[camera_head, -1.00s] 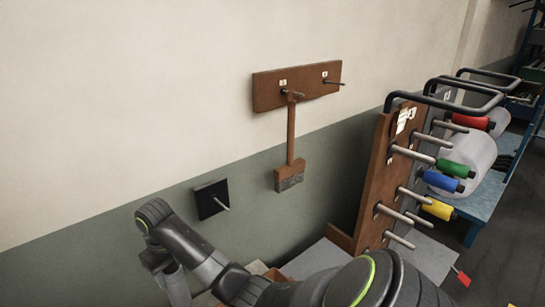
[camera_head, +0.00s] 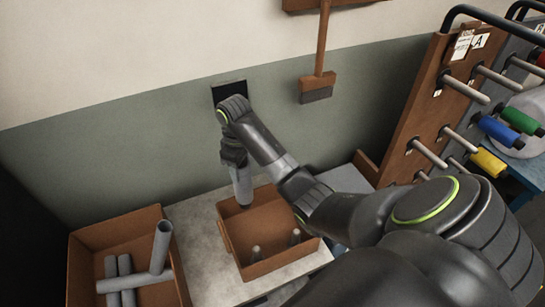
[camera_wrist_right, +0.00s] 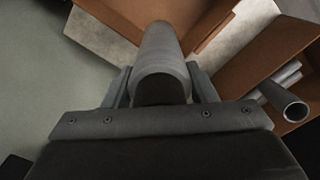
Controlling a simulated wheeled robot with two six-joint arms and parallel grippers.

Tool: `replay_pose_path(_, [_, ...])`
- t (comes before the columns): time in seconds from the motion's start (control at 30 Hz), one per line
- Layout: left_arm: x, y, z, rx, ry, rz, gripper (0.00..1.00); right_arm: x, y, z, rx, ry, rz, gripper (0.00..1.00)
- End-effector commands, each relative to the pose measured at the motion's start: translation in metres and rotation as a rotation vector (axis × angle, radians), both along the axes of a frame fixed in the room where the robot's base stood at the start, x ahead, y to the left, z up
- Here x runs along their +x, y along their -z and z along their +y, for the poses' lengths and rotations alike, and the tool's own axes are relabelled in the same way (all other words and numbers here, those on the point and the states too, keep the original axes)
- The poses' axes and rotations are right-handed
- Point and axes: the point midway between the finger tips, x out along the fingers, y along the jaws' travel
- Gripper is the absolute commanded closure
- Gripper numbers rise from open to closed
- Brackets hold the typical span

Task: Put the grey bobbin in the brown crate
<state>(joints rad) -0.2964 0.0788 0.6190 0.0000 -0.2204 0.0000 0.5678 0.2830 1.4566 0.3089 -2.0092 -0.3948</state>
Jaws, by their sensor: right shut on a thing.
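The grey bobbin (camera_head: 242,188) is a plain grey cylinder. My right gripper (camera_head: 236,163) is shut on its upper end, and the bobbin hangs nearly upright. In the head view its lower end overlaps the back left corner of a brown crate (camera_head: 229,241); I cannot tell whether it is inside or above the rim. In the right wrist view the bobbin (camera_wrist_right: 162,55) sits between the two fingers and points away toward the crate. Two small dark grey pegs (camera_head: 256,253) stand in that crate. My left gripper is not in view.
A second brown crate (camera_head: 95,238) at the left holds several grey tubes (camera_head: 162,247), one upright. A wooden peg rack (camera_head: 425,110) with coloured spools is at the right. A brush (camera_head: 318,85) hangs on the wall.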

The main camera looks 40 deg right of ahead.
Motion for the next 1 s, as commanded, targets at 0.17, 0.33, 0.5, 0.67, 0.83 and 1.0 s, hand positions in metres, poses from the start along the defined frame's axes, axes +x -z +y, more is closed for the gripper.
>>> replay_pose_path(0.17, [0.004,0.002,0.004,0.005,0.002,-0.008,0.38,-0.004,0.004,-0.007,-0.001,-0.268,-0.001,1.0])
replay_pose_path(0.33, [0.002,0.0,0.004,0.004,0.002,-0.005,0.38,-0.008,0.003,-0.013,-0.001,-0.537,-0.001,1.0])
replay_pose_path(0.5, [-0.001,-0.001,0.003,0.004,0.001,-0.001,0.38,-0.012,0.003,-0.019,-0.001,-0.808,-0.001,1.0])
replay_pose_path(0.67, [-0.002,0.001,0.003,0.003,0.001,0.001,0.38,-0.016,0.005,-0.024,-0.001,-1.062,-0.001,1.0])
replay_pose_path(0.83, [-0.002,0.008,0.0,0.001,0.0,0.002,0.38,-0.02,0.012,-0.03,-0.001,-1.332,0.0,1.0])
replay_pose_path(1.0, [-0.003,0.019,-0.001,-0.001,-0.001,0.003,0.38,-0.024,0.023,-0.035,0.0,-1.573,0.0,1.0])
